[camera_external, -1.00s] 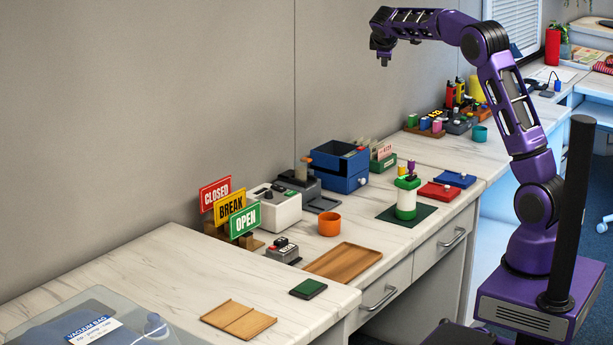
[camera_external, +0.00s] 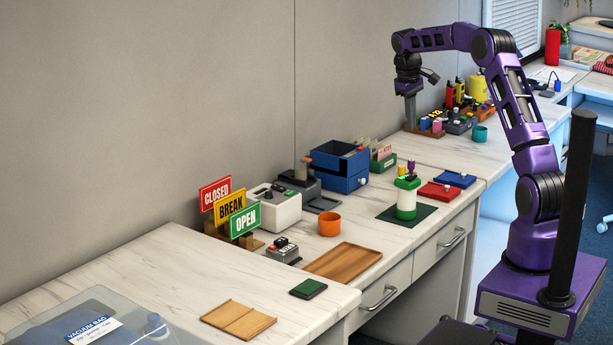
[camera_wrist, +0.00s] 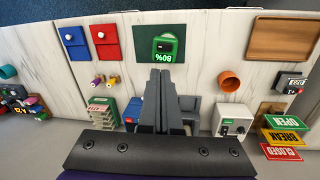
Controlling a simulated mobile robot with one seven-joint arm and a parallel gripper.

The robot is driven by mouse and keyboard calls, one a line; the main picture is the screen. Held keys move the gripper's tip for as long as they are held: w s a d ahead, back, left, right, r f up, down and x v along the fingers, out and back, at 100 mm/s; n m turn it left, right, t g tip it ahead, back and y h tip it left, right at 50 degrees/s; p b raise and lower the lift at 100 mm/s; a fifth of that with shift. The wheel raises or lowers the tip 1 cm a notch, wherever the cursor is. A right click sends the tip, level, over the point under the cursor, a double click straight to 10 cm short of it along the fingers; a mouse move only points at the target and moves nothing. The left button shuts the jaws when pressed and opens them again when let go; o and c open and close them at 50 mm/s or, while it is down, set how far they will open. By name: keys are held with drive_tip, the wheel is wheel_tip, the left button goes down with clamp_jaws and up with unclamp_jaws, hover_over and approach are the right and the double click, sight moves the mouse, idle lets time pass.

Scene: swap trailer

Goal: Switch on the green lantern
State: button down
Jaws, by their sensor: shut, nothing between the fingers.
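The green lantern (camera_external: 407,199), a white cylinder with green top and base, stands upright on a dark green mat (camera_external: 432,212). In the wrist view, the lantern (camera_wrist: 164,44) is seen from above with an upside-down "80%" label, on the mat (camera_wrist: 145,29). My gripper (camera_external: 411,128) points down near the back of the counter, above and apart from the lantern. Its fingers (camera_wrist: 160,72) are together and empty; in the wrist view their tips appear just below the lantern. I cannot make out a switch on the lantern.
Red (camera_external: 439,191) and blue (camera_external: 455,179) panels lie beside the lantern. A blue drawer box (camera_external: 343,170) stands behind it. An orange cup (camera_external: 329,225) and a wooden tray (camera_external: 344,262) are to its left. Small yellow and purple pieces (camera_wrist: 104,81) stand near it.

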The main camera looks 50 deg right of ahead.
sight(414, 175)
drive_tip(key=f, duration=0.4)
drive_tip(key=d+f+b, duration=0.1)
drive_tip(key=f, duration=0.4)
drive_tip(key=d+f, duration=0.1)
drive_tip(key=f, duration=0.4)
drive_tip(key=shift+s, duration=0.15)
